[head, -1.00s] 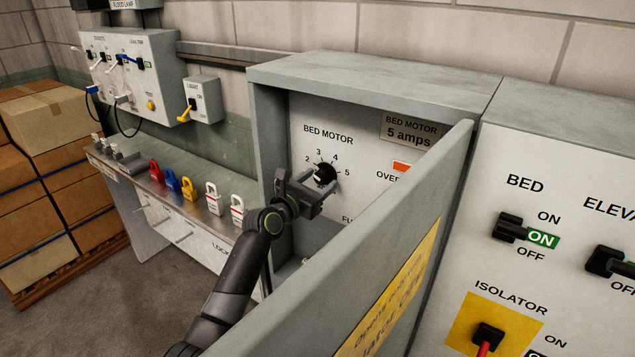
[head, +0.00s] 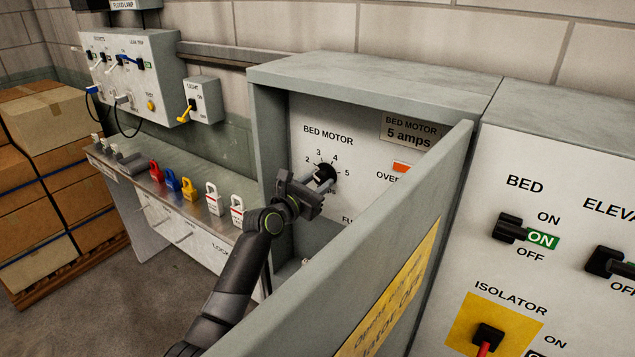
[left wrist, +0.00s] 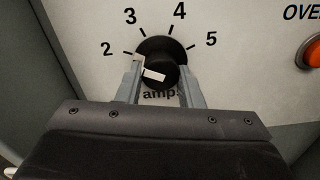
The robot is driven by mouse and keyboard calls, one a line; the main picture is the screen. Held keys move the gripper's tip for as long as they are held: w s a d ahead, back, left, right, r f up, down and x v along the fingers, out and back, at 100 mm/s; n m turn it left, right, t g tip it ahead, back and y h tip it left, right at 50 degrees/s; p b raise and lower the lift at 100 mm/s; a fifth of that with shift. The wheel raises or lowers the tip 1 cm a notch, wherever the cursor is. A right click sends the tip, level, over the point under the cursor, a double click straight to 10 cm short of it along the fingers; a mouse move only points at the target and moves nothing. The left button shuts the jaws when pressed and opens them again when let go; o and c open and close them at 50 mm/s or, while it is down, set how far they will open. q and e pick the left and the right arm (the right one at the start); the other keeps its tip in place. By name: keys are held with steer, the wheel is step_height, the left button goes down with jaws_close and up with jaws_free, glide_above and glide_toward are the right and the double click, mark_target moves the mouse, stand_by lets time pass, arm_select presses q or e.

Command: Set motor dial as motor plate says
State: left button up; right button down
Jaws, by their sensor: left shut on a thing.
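The black motor dial (head: 325,171) is on the panel under the words "BED MOTOR", with printed numbers 2 to 5 showing around it. The motor plate (head: 409,131) at the panel's upper right reads "BED MOTOR 5 amps". My left gripper (head: 318,181) is at the dial, shut on its knob. In the left wrist view its two fingers stand either side of the dial knob (left wrist: 162,64). My right gripper is out of view.
The dial is inside a grey cabinet (head: 375,72) whose open door (head: 400,225) stands close to the right of my left arm. An orange indicator (head: 401,168) is right of the dial. A bench with coloured padlocks (head: 189,189) lies to the left.

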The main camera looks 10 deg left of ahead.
arm_select(q)
steer(key=m, duration=0.2)
steer(key=shift+m, duration=0.4)
steer(key=m, duration=0.3)
steer(key=shift+a+m, duration=0.1)
steer(key=shift+m, duration=0.3)
steer(key=m, duration=0.2)
steer(key=shift+m, duration=0.3)
steer(key=m+b, duration=0.1)
steer(key=m, duration=0.2)
steer(key=shift+m+b, duration=0.35)
steer(key=shift+m, duration=0.05)
steer(key=m+b, duration=0.1)
steer(key=m, duration=0.2)
steer(key=m+b, duration=0.2)
steer(key=m, duration=0.2)
steer(key=shift+r, duration=0.1)
steer(key=m+b, duration=0.3)
steer(key=m, duration=0.1)
steer(key=shift+m, duration=0.4)
steer(key=shift+r+m+b, duration=0.15)
steer(key=shift+m+b, duration=0.15)
steer(key=shift+m, duration=0.4)
